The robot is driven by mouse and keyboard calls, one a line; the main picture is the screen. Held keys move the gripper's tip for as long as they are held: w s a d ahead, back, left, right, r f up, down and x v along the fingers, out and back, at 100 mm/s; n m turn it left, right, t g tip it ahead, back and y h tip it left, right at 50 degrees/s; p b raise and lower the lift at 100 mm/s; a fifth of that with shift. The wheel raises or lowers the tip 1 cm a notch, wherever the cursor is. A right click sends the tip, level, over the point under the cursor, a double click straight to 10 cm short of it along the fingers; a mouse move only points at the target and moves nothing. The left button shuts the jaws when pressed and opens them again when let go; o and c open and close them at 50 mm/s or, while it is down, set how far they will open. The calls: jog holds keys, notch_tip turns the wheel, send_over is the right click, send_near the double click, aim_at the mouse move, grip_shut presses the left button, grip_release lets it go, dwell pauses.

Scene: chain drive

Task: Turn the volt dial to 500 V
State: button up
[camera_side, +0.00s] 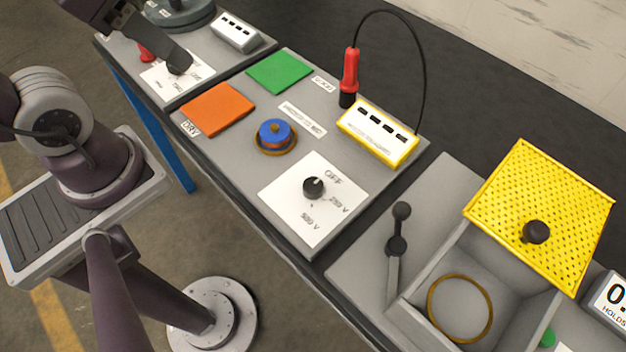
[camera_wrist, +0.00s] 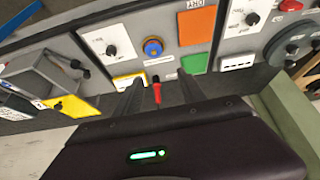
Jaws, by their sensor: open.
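The volt dial (camera_side: 314,188) is a black knob on a white plate (camera_side: 290,215) marked OFF, 250 V and 500 V. A small pale mark on the knob's upper side seems to face OFF. In the wrist view the volt dial (camera_wrist: 111,49) is at the upper left, clear of the fingers. My gripper (camera_wrist: 161,82) is open, its two fingers apart with nothing held between them.
A red probe (camera_side: 349,72) stands on a cable behind the yellow-edged block (camera_side: 378,133). A blue button (camera_side: 274,134), an orange pad (camera_side: 217,108) and a green pad (camera_side: 280,72) share the panel. A lever (camera_side: 398,245) and an open box with a yellow mesh lid (camera_side: 545,205) are to the right.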

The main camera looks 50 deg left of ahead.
jog(key=w+d+f+n+g, duration=0.2)
jog(key=w+d, duration=0.1)
jog(key=w, duration=0.1)
jog(key=n+g, duration=0.4)
jog(key=n, duration=0.3)
send_over(313, 186)
notch_tip(313, 186, down, 15)
jog(key=shift+r, duration=0.1)
notch_tip(313, 186, down, 7)
jog(key=shift+r, duration=0.1)
grip_shut()
